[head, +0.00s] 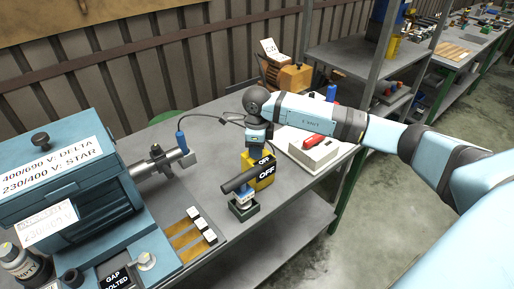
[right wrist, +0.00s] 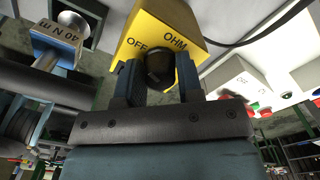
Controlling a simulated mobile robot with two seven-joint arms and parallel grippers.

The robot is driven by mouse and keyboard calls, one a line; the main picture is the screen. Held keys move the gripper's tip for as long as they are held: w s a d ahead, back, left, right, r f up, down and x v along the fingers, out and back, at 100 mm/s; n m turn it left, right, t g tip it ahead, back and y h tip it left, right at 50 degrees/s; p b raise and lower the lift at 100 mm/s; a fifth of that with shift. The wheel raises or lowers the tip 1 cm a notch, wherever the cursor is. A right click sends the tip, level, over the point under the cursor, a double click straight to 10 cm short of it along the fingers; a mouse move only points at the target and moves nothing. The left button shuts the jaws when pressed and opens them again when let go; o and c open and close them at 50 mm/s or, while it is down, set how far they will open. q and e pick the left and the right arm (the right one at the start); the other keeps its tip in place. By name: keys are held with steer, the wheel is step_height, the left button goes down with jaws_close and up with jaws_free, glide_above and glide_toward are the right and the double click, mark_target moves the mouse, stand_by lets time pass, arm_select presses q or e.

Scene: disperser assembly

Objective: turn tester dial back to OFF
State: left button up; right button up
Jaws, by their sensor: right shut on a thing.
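The yellow tester (head: 247,163) stands on the grey workbench, below my right gripper (head: 257,142). In the right wrist view the tester (right wrist: 190,22) carries the words OFF on its left and OHM on its right. Its round black dial (right wrist: 159,68) sits between the two blue fingers of my right gripper (right wrist: 158,80), which is shut on it. The dial's pointer is hidden or too dark to read, so its setting cannot be told. My left gripper is in neither view.
A dark-handled tool marked 40 NM (right wrist: 53,42) stands close beside the tester in a dark holder (head: 244,214). A white box with a red part (head: 314,153) lies to the right. A blue motor housing (head: 70,180) fills the left.

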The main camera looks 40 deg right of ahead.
steer(key=o, duration=0.8)
steer(key=shift+o, duration=0.7)
step_height(320, 180, up, 14)
steer(key=b, duration=0.1)
steer(key=shift+f, duration=0.1)
